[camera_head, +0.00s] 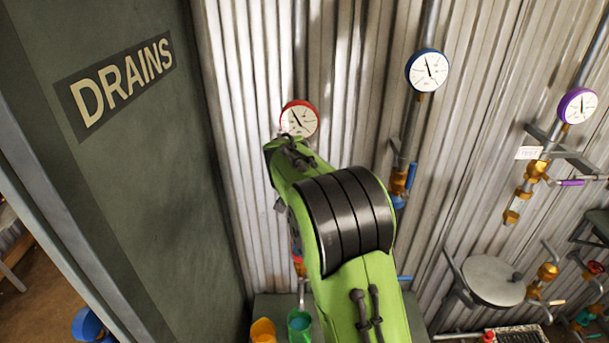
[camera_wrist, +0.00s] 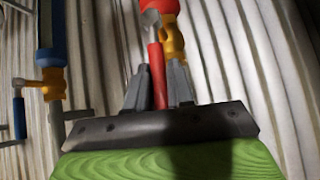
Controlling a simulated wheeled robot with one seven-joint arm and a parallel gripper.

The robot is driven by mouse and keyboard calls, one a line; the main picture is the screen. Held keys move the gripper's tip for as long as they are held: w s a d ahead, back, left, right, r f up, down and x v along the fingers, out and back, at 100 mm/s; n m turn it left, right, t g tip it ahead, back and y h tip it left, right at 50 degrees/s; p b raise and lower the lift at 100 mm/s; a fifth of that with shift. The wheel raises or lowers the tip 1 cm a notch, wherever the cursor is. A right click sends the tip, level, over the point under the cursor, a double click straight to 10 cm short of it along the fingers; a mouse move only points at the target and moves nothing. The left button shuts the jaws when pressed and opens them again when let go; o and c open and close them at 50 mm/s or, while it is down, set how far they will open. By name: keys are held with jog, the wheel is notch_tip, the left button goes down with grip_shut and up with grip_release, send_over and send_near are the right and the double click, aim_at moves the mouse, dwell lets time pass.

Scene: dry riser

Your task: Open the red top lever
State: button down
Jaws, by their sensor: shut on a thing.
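The red lever (camera_wrist: 157,75) stands upright in the wrist view, joined at its top by a grey metal end to a brass valve (camera_wrist: 172,40). My gripper (camera_wrist: 160,82) has its two grey fingers on either side of the lever's red handle and is shut on it. In the head view my green arm covers the gripper and most of the lever. A small bit of red and brass (camera_head: 299,265) shows beside the arm. The red-rimmed gauge (camera_head: 299,119) is partly visible above the arm.
A blue lever (camera_wrist: 19,117) with a brass valve is at the left in the wrist view. A blue gauge (camera_head: 427,70) and a purple gauge (camera_head: 577,106) hang to the right. A dark DRAINS panel (camera_head: 140,150) stands close on the left. Yellow (camera_head: 263,331) and green (camera_head: 299,325) cups stand below.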

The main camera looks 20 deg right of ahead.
dwell(0.5)
jog(key=c, duration=1.1)
grip_release()
jog(key=v, duration=1.5)
jog(key=shift+s+a+b, duration=0.2)
jog(key=shift+a+b, duration=0.1)
jog(key=shift+a, duration=0.05)
jog(key=shift+r, duration=0.15)
jog(key=s+a+f+n+y+b, duration=0.1)
jog(key=s+f, duration=0.3)
jog(key=s, duration=0.5)
jog(key=s+a+f+n+g+y+b, duration=0.1)
jog(key=s+f, duration=0.4)
jog(key=s, duration=0.5)
jog(key=s+a+f+n+g+y+b, duration=0.1)
jog(key=s+a+f+n+y, duration=0.1)
jog(key=s+f+n, duration=0.3)
jog(key=s, duration=0.4)
jog(key=shift+s+a+b, duration=0.25)
jog(key=shift+b, duration=0.15)
